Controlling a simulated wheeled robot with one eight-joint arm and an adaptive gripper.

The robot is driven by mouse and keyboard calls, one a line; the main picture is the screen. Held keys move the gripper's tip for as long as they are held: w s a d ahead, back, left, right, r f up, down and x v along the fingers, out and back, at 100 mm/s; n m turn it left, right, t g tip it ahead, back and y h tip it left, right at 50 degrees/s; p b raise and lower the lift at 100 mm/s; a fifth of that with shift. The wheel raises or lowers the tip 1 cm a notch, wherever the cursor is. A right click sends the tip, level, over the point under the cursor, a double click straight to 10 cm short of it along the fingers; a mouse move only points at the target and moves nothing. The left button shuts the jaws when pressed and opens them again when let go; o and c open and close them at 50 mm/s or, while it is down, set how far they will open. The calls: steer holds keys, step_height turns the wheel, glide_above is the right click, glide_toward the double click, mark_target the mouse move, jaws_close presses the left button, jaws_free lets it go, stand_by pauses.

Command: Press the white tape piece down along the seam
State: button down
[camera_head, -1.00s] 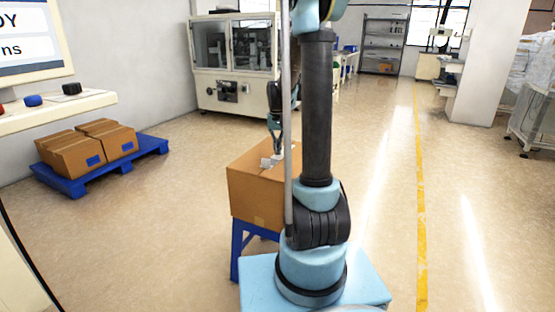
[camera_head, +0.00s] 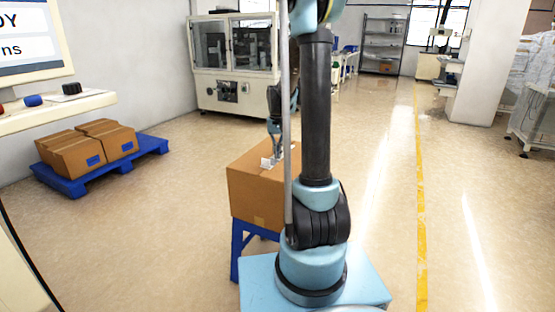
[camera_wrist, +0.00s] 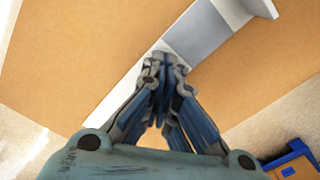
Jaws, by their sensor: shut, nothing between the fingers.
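A brown cardboard box (camera_head: 255,190) stands in front of my arm. In the wrist view the white tape piece (camera_wrist: 120,95) runs diagonally across the box top (camera_wrist: 85,45), along the line of the seam. Part of the strip beyond my fingertips looks grey, and its upper right end has a white flap that seems to stand up. The tape also shows as a small white patch in the head view (camera_head: 266,162). My gripper (camera_wrist: 163,62) is shut and empty, with its fingertips over the strip. I cannot tell whether they touch it. The fingers hide part of the tape.
The box rests on a blue stand (camera_head: 236,250). A blue pallet (camera_head: 105,175) with brown boxes lies on the floor at left. A machine cabinet (camera_head: 232,92) stands behind. The floor to the right is open, with a yellow line.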

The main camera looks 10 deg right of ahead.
mark_target(288, 147)
steer(key=shift+f, duration=0.15)
stand_by(0.3)
steer(key=shift+w+d, duration=0.8)
steer(key=shift+w, duration=0.35)
steer(key=shift+w+d, duration=0.8)
steer(key=shift+w, duration=0.3)
steer(key=shift+w+d, duration=0.85)
steer(key=shift+w, duration=0.25)
steer(key=shift+w+d, duration=0.8)
steer(key=shift+w, duration=0.3)
steer(key=shift+r, duration=3.6)
steer(key=shift+s, duration=0.1)
